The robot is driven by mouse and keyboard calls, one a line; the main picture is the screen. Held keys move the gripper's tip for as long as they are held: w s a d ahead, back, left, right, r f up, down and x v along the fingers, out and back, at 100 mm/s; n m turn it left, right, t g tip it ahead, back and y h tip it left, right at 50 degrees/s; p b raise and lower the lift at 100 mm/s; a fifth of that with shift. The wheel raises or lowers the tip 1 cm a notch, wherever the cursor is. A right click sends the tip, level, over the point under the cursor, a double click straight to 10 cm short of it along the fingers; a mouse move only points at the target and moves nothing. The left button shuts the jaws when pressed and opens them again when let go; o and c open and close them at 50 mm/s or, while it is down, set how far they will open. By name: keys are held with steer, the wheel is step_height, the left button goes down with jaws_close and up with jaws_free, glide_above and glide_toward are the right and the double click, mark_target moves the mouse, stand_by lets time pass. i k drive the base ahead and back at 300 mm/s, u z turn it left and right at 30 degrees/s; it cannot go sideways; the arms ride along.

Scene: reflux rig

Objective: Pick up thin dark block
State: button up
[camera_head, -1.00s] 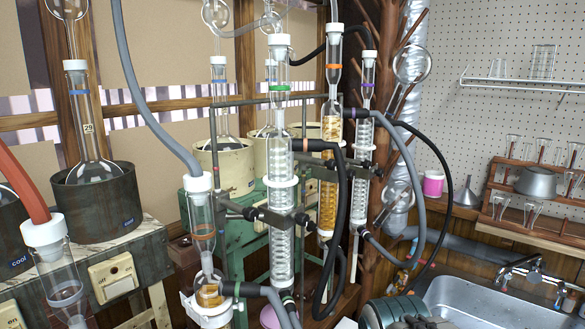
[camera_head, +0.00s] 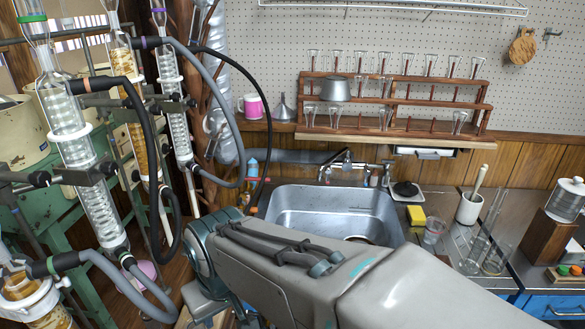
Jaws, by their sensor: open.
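I cannot make out a thin dark block for certain in this view. My grey arm, with a teal-ringed joint, crosses the lower middle in front of the sink. My gripper is not visible; the arm's far end is hidden or out of frame.
The steel sink (camera_head: 330,206) is partly behind my arm. Glass condensers (camera_head: 70,120) with hoses crowd the left. A wooden rack (camera_head: 400,105) of glasses hangs on the wall. A yellow sponge (camera_head: 415,216), a beaker (camera_head: 433,232) and a white pot (camera_head: 469,208) stand on the right counter.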

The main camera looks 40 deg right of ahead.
mark_target(445, 258)
steer(key=z, duration=3.2)
steer(key=i, duration=1)
steer(key=u, duration=2.15)
